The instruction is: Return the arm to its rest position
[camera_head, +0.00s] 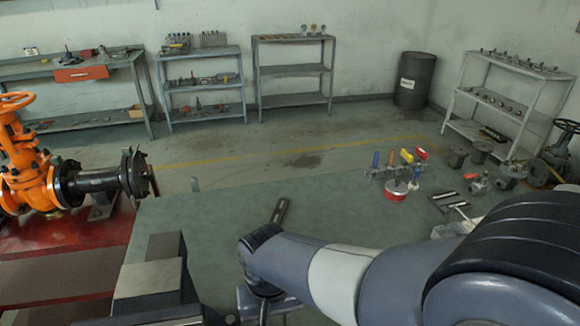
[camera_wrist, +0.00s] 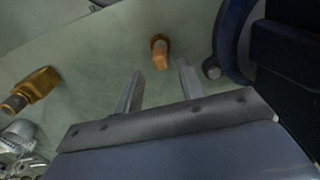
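My gripper (camera_wrist: 160,68) shows in the wrist view with its two grey fingers spread apart and nothing between them. A small orange-brown part (camera_wrist: 160,52) lies beyond the fingertips, apart from them. In the camera_head view my arm reaches in from the lower right over the green bench top. Its wrist end is near the bottom middle, and the fingers cannot be made out there. The orange gate valve (camera_head: 34,178) with its handwheel (camera_head: 15,101) stands at the left, well away from my arm.
A dark bar (camera_head: 280,211) lies on the green bench top (camera_head: 340,205) just beyond my wrist. A tool rack (camera_head: 396,172) and loose fittings (camera_head: 477,184) stand on the right. A grey vise-like block (camera_head: 160,268) is at the lower left. A brass fitting (camera_wrist: 34,88) shows in the wrist view.

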